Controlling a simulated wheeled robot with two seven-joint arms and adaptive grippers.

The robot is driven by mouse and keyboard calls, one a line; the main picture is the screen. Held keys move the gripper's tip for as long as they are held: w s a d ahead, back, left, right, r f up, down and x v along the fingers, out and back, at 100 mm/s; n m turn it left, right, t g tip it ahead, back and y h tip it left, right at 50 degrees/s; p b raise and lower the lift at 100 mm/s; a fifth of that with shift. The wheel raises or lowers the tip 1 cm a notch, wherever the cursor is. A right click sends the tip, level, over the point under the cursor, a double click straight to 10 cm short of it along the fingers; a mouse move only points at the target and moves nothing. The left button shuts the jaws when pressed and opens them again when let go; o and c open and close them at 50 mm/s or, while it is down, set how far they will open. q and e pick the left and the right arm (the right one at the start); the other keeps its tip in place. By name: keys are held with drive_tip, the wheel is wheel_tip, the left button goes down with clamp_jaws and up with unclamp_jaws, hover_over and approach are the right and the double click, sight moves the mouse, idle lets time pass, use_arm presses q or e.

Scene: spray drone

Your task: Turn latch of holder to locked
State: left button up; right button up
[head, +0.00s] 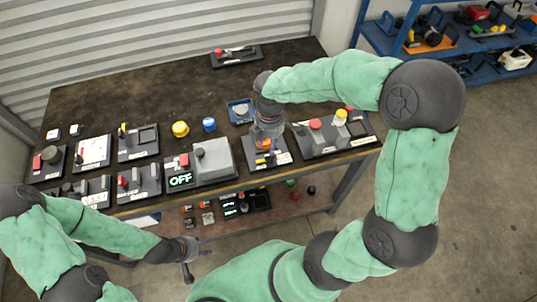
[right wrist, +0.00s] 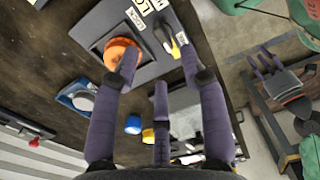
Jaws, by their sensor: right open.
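The holder (head: 278,157) is a dark grey plate at the front edge of the bench, with an orange round part (right wrist: 118,52) in its square recess. Its latch (right wrist: 176,45), with a yellow part, stands beside white labels, one partly reading "LO". In the right wrist view, my right gripper (right wrist: 158,68) is open above the holder. One finger overlaps the orange part and another is close to the latch; contact cannot be told. In the head view the right gripper (head: 266,132) hides part of the holder. My left gripper (head: 196,246) is empty in front of the bench, its fingers apart.
A panel with red and yellow knobs (head: 322,142) stands right of the holder, and a grey box with an "OFF" display (head: 215,165) left of it. A blue tray (head: 236,106) and blue (head: 208,124) and yellow (head: 180,128) caps lie behind. The back of the bench is mostly clear.

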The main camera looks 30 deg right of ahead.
sight(266, 158)
wheel_tip(266, 158, down, 6)
drive_tip(key=shift+f+b, duration=0.1)
drive_tip(key=shift+b, duration=0.9)
clamp_jaws()
